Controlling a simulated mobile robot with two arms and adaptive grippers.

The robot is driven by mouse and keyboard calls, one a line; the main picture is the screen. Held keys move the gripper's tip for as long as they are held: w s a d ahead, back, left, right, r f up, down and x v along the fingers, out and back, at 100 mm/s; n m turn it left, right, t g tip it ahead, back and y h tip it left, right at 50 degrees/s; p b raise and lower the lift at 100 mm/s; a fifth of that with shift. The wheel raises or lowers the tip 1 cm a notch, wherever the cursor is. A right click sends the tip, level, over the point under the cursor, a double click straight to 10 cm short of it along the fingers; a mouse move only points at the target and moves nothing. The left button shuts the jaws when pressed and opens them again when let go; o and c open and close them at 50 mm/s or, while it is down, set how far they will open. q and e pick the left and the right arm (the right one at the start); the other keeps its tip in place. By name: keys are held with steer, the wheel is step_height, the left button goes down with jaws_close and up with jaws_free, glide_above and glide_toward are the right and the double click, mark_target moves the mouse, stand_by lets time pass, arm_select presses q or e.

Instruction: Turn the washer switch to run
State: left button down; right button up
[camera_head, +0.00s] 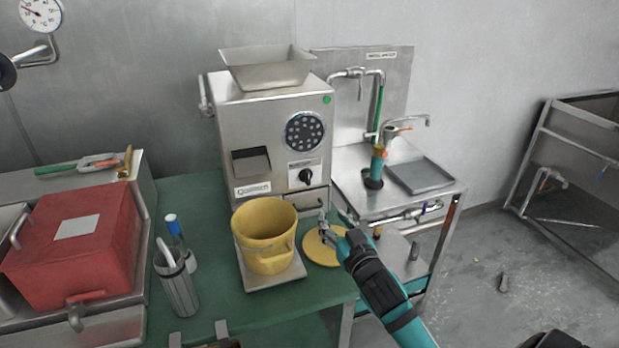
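The washer station is a steel sink stand (350,160) right of the grinder, with a back panel (398,75) whose small label is too small to read surely. I cannot clearly make out a washer switch on it. A black knob (306,176) sits on the grinder front (262,120), under a round perforated disc. My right gripper (326,228) reaches in from the lower right. It is above or beside the yellow lid (318,252), below the knob and apart from it. Its fingers are small and overlap the lid, so their opening is unclear. My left gripper is not in view.
A yellow bucket (265,238) stands on a scale plate (262,283) on the green table (190,192). A metal cup (177,290) with tools and a red box (75,245) are left. A grey tray (420,175) lies on the stand. Floor on the right is mostly clear.

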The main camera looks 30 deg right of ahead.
steer(key=r, duration=0.1)
steer(key=p, duration=0.2)
glide_toward(309, 176)
steer(key=shift+t, duration=0.3)
steer(key=x, duration=0.9)
steer(key=shift+w+d+f, duration=0.1)
steer(key=shift+w+f, duration=0.1)
steer(key=shift+w, duration=0.1)
jaws_close()
